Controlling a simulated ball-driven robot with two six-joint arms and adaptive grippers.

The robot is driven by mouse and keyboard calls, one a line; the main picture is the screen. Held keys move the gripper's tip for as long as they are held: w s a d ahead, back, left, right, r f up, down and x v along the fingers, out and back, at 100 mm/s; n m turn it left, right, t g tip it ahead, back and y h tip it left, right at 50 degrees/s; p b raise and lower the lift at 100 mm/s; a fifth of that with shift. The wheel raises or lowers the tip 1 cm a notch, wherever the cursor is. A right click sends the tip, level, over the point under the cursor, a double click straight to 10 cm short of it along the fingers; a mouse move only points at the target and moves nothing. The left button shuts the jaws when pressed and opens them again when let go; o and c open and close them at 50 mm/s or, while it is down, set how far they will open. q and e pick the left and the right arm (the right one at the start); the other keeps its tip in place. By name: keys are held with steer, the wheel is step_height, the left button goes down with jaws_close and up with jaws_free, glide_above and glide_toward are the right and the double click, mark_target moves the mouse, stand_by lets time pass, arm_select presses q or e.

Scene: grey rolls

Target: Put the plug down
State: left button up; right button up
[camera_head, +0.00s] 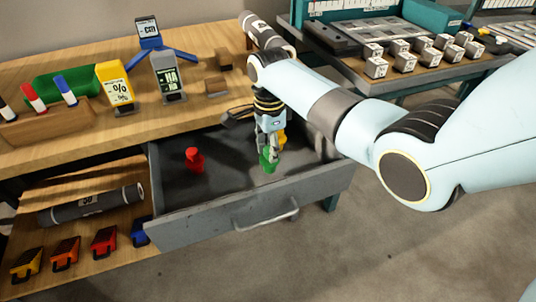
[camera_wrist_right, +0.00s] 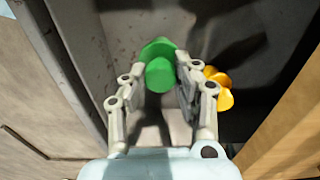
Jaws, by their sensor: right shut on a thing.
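A green plug (camera_head: 267,160) is held in my right gripper (camera_head: 268,150), inside the open grey drawer (camera_head: 228,222). In the right wrist view the green plug (camera_wrist_right: 160,70) sits between the fingertips of the right gripper (camera_wrist_right: 160,80). Whether the plug touches the drawer floor I cannot tell. An orange-yellow plug (camera_head: 283,137) is just behind the gripper, and it also shows in the wrist view (camera_wrist_right: 219,88) beside the right finger. A red plug (camera_head: 194,159) stands at the left in the drawer. My left gripper is not in view.
A grey roll (camera_head: 92,204) lies on the shelf at left. The drawer floor between the red and green plugs is free.

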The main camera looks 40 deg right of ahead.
steer(key=shift+f, duration=0.9)
steer(key=shift+f, duration=0.15)
steer(key=o, duration=0.9)
step_height(320, 180, up, 12)
steer(key=p, duration=0.2)
steer(key=shift+r, duration=0.2)
